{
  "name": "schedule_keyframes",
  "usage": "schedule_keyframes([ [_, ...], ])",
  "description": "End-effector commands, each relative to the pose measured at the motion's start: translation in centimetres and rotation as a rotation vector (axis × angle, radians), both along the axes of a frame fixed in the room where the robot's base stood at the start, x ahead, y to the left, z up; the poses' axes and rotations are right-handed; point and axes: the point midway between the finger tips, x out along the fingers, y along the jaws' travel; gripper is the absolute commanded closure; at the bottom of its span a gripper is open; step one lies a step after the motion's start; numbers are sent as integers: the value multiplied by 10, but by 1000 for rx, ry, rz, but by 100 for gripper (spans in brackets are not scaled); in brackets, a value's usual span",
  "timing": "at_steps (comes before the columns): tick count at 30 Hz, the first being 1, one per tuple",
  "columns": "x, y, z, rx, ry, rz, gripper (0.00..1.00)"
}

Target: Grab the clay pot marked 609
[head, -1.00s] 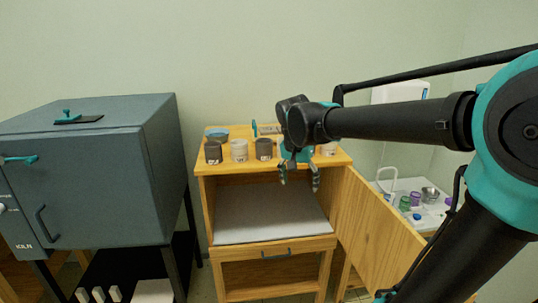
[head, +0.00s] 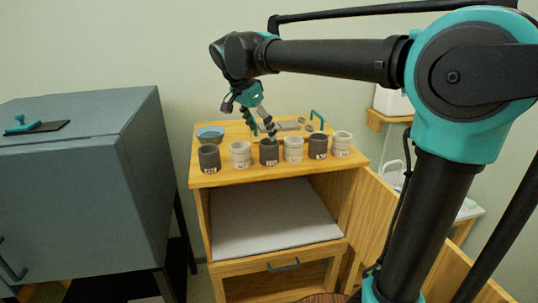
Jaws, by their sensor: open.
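A row of several clay pots, dark and pale by turns, stands along the front of the wooden cabinet top. Dark pots stand at the left end (head: 209,158), in the middle (head: 269,153) and near the right end (head: 318,146). Pale pots stand between them (head: 240,155) (head: 293,149) and at the right end (head: 341,144). Each has a small label low on its front, too small to read, so I cannot tell which is 609. My gripper (head: 263,131) is open and empty, pointing down near the middle dark pot, its fingers overlapping the pot's top in the picture.
The cabinet (head: 275,176) has a blue bowl (head: 210,134) at its back left and small tools (head: 289,126) behind the pots. Its door (head: 385,215) hangs open on the right. A grey kiln (head: 80,190) stands to the left. The shelf below is empty.

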Motion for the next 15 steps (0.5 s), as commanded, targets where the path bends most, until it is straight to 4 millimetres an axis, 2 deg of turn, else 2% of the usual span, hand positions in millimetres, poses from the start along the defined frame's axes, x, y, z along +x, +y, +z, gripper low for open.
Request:
schedule_keyframes([
  [3, 6, -6, -20, 1, -1, -2, 23],
  [6, 9, -9, -32, 0, 0, -1, 23],
  [15, 16, -14, -53, 1, -1, 0, 23],
])
